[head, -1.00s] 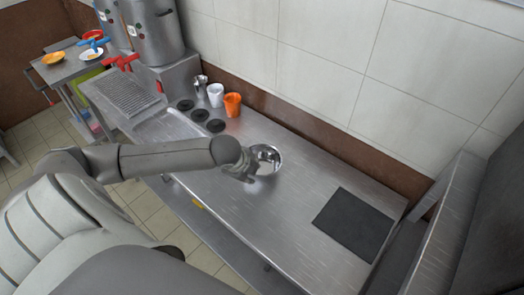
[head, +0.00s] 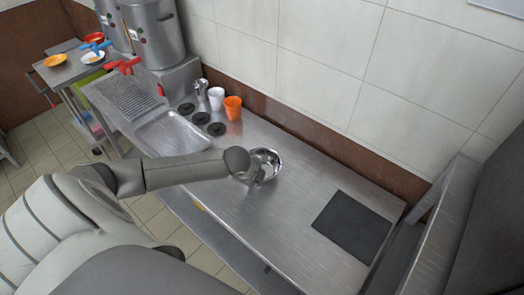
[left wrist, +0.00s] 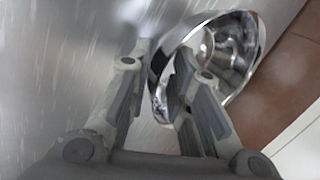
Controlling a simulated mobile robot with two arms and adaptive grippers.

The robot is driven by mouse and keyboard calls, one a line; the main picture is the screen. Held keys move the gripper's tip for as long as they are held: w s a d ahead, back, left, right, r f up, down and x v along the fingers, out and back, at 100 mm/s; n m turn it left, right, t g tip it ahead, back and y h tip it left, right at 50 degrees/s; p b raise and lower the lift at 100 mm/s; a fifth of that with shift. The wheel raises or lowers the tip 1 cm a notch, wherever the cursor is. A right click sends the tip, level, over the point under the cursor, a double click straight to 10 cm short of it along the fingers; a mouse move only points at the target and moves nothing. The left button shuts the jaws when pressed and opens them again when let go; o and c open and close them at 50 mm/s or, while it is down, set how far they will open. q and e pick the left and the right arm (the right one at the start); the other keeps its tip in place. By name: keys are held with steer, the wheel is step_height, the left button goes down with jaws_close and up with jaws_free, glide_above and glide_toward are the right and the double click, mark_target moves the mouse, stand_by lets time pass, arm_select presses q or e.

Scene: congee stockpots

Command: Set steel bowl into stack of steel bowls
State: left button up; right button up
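A shiny steel bowl (head: 268,160) stands on the steel counter, right at my left gripper (head: 252,178). In the left wrist view the steel bowl (left wrist: 238,40) is at the upper middle, its opening showing. My left gripper (left wrist: 162,52) is open, with the bowl's near wall between its fingers. The right finger overlaps the bowl's opening and the left finger is outside over the counter. I cannot tell whether the fingers touch the wall. Only one bowl shows clearly; I cannot tell whether others are nested in it. My right gripper is not in view.
A black mat (head: 352,226) lies on the counter to the right. A white cup (head: 216,98), an orange cup (head: 233,108) and black discs (head: 201,118) are at the back left, beside a sink (head: 172,140). The counter between bowl and mat is clear.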

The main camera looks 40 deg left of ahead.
arm_select(q)
jaws_close()
steer(key=shift+r, duration=0.15)
